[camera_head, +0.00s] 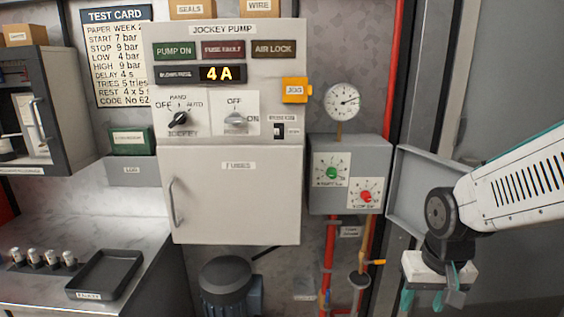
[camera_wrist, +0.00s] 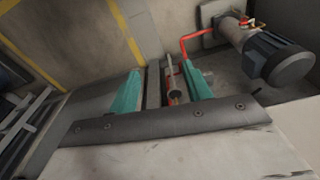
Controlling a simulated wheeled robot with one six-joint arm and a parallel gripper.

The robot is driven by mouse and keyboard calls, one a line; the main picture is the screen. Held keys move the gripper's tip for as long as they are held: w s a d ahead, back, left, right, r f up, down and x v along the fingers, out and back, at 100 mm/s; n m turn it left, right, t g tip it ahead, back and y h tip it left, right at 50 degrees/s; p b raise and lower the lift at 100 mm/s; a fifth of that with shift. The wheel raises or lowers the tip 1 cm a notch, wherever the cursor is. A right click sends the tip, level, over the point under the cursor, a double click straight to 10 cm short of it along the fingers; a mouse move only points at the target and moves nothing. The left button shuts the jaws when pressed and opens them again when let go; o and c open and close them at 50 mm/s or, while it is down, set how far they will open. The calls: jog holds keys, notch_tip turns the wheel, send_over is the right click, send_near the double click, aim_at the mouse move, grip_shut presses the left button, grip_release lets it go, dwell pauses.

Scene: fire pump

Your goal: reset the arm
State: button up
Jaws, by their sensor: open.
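My white arm reaches in from the right edge in the head view. My gripper (camera_head: 430,300) hangs at the lower right, pointing down, with its teal fingers apart. It is in front of and below the open grey door of the switch box (camera_head: 348,150). In the wrist view my gripper (camera_wrist: 162,90) shows two teal fingers spread with nothing held between them. A red pipe and a round fitting (camera_wrist: 175,97) show in the background between the fingers.
The jockey pump panel (camera_head: 230,90) has its fuses door (camera_head: 235,200) shut. A black tray (camera_head: 104,275) and several fuses (camera_head: 42,260) sit on the left counter. A pump motor (camera_head: 227,285) stands below the panel; a motor (camera_wrist: 280,62) also shows in the wrist view.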

jog(key=s+r+n, duration=0.1)
jog(key=s+r, duration=1)
jog(key=s, duration=0.3)
